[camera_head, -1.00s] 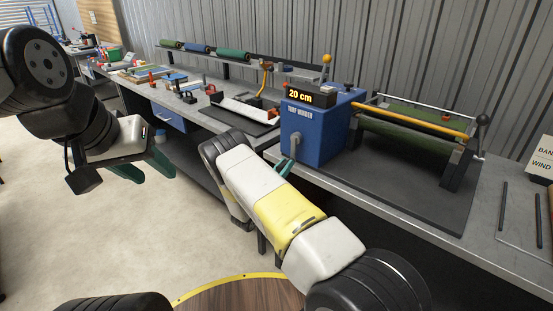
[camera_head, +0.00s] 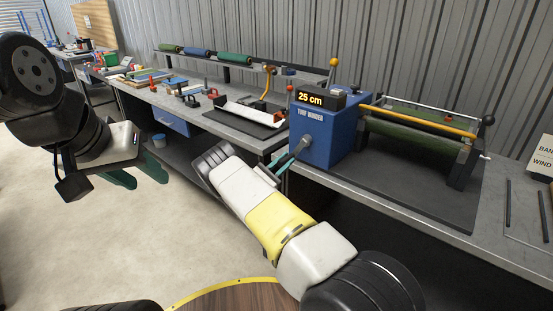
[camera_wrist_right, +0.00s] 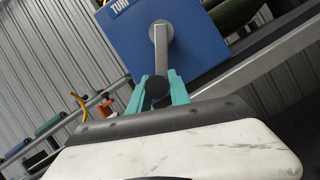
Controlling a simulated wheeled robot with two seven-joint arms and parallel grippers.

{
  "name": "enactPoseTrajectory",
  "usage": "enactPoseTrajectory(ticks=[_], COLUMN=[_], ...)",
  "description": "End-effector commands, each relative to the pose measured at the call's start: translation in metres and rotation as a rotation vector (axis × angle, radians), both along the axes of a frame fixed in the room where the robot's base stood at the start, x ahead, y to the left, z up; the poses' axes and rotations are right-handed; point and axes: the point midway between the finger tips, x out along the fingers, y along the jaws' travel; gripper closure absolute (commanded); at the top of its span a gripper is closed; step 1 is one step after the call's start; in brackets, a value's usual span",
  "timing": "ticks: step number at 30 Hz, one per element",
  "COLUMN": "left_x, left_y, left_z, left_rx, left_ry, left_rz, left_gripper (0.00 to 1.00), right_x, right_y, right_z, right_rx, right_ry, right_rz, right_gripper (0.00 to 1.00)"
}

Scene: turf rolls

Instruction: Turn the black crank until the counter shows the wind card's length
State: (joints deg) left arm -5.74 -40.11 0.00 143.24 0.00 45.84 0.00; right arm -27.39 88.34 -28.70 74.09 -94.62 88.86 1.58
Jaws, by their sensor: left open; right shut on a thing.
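The blue turf winder (camera_head: 328,136) stands on the bench, and its counter (camera_head: 310,98) reads 25 cm. The crank, a grey arm (camera_wrist_right: 161,48) with a black knob (camera_wrist_right: 157,87), is on its front face. My right gripper (camera_wrist_right: 160,88) is shut on the knob, with teal fingers on both sides of it. In the head view the right gripper (camera_head: 279,166) sits at the winder's front, and the knob is hidden. My left gripper (camera_head: 142,174) is open and empty over the floor at left. The wind card (camera_head: 542,158) is cut off by the right edge, so its length is unreadable.
A green turf roll (camera_head: 405,138) lies in the winder frame behind a yellow bar. Several rolls rest on the rear shelf (camera_head: 235,64). A white tray (camera_head: 250,114) and small tools lie on the bench. Open floor (camera_head: 95,235) lies at left.

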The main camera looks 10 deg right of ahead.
Motion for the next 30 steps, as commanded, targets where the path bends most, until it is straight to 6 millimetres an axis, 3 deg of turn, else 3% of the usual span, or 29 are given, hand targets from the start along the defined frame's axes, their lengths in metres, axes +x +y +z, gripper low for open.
enactPoseTrajectory(ticks=[15, 30], left_x=[0.0, 0.0], left_y=[0.0, 0.0], left_z=[0.0, 0.0], left_rx=[0.0, 0.0], left_ry=[0.0, 0.0], left_rz=[0.0, 0.0], left_gripper=[0.55, 0.55], right_x=[0.025, 0.035], right_y=[0.022, 0.029], right_z=[0.033, 0.075], right_rx=[0.304, 0.596], right_ry=[-0.39, -0.764], right_rz=[0.006, 0.005], right_gripper=[1.0, 1.0])
